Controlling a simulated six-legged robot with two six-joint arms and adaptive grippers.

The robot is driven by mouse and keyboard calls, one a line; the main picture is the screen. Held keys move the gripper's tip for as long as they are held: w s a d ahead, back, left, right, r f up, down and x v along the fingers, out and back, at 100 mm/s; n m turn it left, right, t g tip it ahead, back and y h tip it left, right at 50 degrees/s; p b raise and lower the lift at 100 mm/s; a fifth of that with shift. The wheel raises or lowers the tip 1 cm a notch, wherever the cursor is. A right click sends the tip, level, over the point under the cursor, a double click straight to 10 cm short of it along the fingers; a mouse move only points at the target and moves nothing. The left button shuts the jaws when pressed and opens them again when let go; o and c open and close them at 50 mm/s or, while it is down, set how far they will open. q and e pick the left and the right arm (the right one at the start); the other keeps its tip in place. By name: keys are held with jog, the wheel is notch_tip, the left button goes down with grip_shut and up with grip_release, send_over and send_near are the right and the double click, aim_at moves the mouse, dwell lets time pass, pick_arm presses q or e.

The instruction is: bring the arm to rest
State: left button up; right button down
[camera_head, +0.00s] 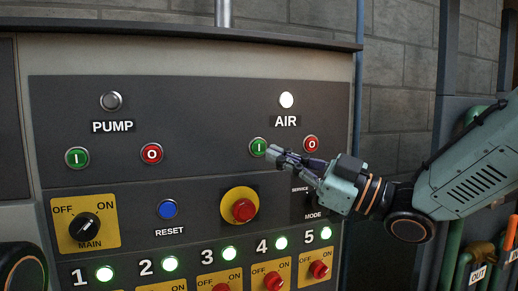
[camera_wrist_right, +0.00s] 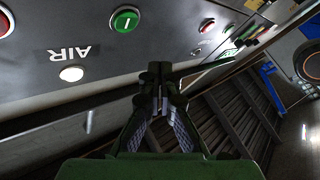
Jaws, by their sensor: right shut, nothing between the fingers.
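My right gripper (camera_head: 277,154) is in front of the control panel, with its fingertips beside the green AIR start button (camera_head: 258,147). I cannot tell whether they touch it. In the right wrist view the gripper (camera_wrist_right: 160,68) has its fingers together with nothing between them, and the green button (camera_wrist_right: 125,19) is beyond and to the left of them. The red AIR stop button (camera_head: 311,143) is just above the gripper. The AIR lamp (camera_head: 286,100) is lit white. My left gripper is not seen; only a dark rounded part shows at the lower left corner.
The panel (camera_head: 200,110) also carries a dark PUMP lamp (camera_head: 111,101), a blue RESET button (camera_head: 167,209), a red emergency button (camera_head: 243,209) on yellow, and a MAIN switch (camera_head: 84,226). Several green lamps glow along the bottom. Pipes (camera_head: 480,250) with tags stand at the right.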

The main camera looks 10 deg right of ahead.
dwell(0.5)
jog(key=w+d+f+m+t+h+b, duration=0.1)
jog(key=w+d+f+m+h, duration=0.1)
jog(key=f+m+h, duration=0.45)
jog(key=w+d+f+m+t+h+b, duration=0.1)
jog(key=w+d+f+m+t+h, duration=0.15)
jog(key=f, duration=0.65)
jog(key=s+d+f+m+g+h+b, duration=0.1)
jog(key=s+f+m+g+h, duration=0.2)
jog(key=f, duration=0.8)
jog(key=s+d+f+m+g+h+b, duration=0.2)
jog(key=s+f, duration=0.1)
jog(key=f, duration=0.8)
pick_arm(q)
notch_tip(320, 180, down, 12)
jog(key=b, duration=0.7)
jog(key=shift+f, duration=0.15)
pick_arm(e)
jog(key=s+d+f+m+g+h, duration=0.2)
jog(key=s+f+g, duration=0.9)
jog(key=s+f, duration=2.1)
jog(key=shift+s+d+m+h, duration=0.4)
jog(key=shift+s+h, duration=0.3)
jog(key=shift+s, duration=0.3)
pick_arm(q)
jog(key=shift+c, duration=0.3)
